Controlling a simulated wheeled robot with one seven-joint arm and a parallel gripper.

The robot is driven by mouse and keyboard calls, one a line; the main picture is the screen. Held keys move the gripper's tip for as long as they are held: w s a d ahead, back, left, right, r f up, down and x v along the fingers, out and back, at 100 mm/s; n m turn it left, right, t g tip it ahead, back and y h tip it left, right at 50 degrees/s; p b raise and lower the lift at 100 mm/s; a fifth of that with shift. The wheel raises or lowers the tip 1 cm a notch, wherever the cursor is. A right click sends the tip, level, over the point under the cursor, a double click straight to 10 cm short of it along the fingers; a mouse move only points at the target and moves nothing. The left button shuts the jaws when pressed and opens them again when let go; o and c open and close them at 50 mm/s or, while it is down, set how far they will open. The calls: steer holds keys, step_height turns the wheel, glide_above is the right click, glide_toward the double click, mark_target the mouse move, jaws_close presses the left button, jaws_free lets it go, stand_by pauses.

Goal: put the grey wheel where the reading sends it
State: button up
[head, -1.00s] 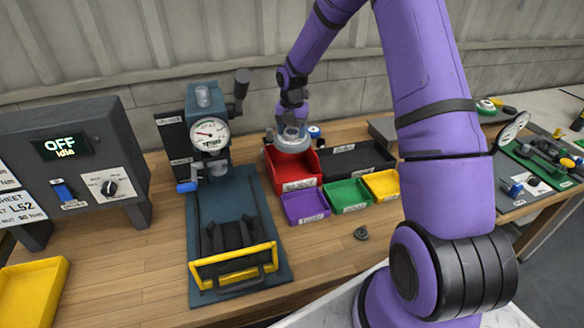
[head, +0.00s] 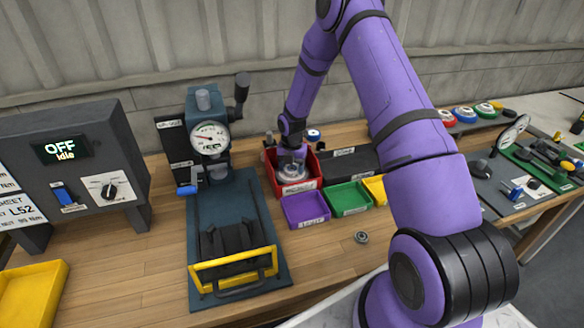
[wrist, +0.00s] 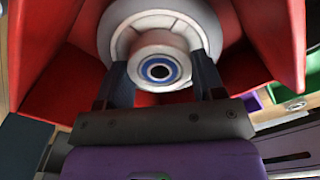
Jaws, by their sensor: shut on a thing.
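The grey wheel (wrist: 160,45) is between the two dark fingers of my gripper (wrist: 160,85), with a blue ring around its dark centre hole. In the head view the grey wheel (head: 290,173) is low inside the red bin (head: 296,187), with my gripper (head: 292,158) above it. My gripper is shut on it. The red bin's walls (wrist: 75,60) surround the wheel in the wrist view. Whether the wheel touches the bin floor cannot be told. A gauge (head: 210,138) with a white dial stands on the press; its small print is unreadable.
Purple (head: 305,210), green (head: 347,198) and yellow (head: 375,188) bins sit in front, a black bin (head: 350,163) to the right. The press base (head: 235,215) with a yellow guard bar is left. A small round part (head: 361,237) lies on clear wood. The control box display (head: 60,149) reads OFF, idle.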

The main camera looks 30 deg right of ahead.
steer(key=shift+f, duration=0.15)
steer(key=o, duration=1.2)
steer(key=shift+c, duration=0.2)
